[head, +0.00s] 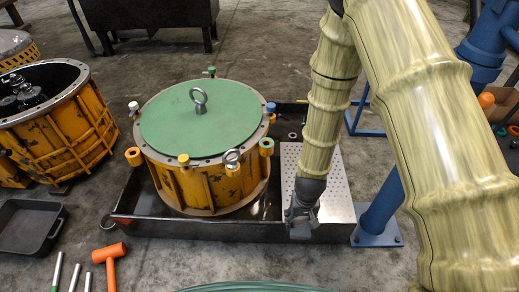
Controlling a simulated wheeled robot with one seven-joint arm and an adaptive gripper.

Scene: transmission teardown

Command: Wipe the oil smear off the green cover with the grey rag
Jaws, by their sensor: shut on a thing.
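The green cover (228,130) is a round plate on top of a yellow drum-shaped housing (215,190), with an upright metal eye in its middle. I cannot make out an oil smear on it from here. My gripper (299,222) points down at the right end of the dark tray, by the perforated plate, to the right of the housing and apart from the cover. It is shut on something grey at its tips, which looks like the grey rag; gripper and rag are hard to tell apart. I see no other rag.
The housing stands in a low dark tray (190,228). Coloured fittings stick up around the cover's rim. A perforated metal plate (335,190) lies in the tray's right side. A blue post (380,208) stands right. An orange mallet (109,254) and a black pan (30,226) lie left.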

